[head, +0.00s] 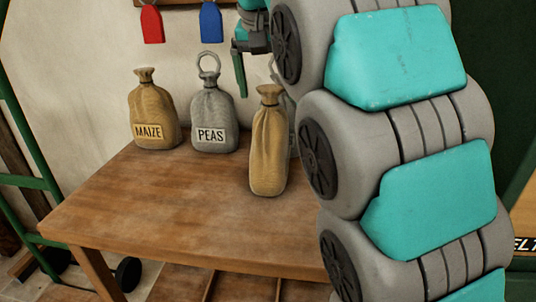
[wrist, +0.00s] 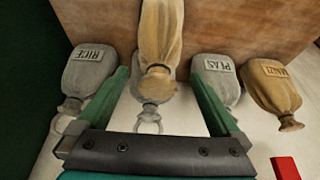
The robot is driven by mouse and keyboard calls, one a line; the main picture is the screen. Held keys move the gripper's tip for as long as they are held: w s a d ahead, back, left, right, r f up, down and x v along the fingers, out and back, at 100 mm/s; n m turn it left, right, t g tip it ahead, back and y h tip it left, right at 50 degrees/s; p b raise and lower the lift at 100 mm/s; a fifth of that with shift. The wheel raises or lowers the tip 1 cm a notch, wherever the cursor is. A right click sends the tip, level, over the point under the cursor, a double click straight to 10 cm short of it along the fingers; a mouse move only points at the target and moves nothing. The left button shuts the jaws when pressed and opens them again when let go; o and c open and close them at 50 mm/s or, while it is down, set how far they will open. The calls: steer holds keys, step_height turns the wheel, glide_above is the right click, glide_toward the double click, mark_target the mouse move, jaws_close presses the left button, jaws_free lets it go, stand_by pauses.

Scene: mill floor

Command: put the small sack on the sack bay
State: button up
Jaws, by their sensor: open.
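A slim tan sack with a tied neck (head: 268,145) stands upright at the front of a group of sacks on the wooden table (head: 170,215). No label shows on it; I cannot tell for sure that it is the small sack. It also shows in the wrist view (wrist: 160,35), its neck between my fingers. My gripper (wrist: 160,66) is open, a green finger on each side, with no clear contact. I cannot make out a sack bay.
A tan MAIZE sack (head: 153,115) and a grey ringed PEAS sack (head: 212,118) stand to the left. Another grey ringed sack (wrist: 152,115) is behind the slim one. A grey RICE sack (wrist: 88,72) lies beyond one finger. Red (head: 151,24) and blue (head: 210,22) tags hang above.

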mark_target(269, 98)
steer(key=shift+x, duration=2.85)
jaws_close()
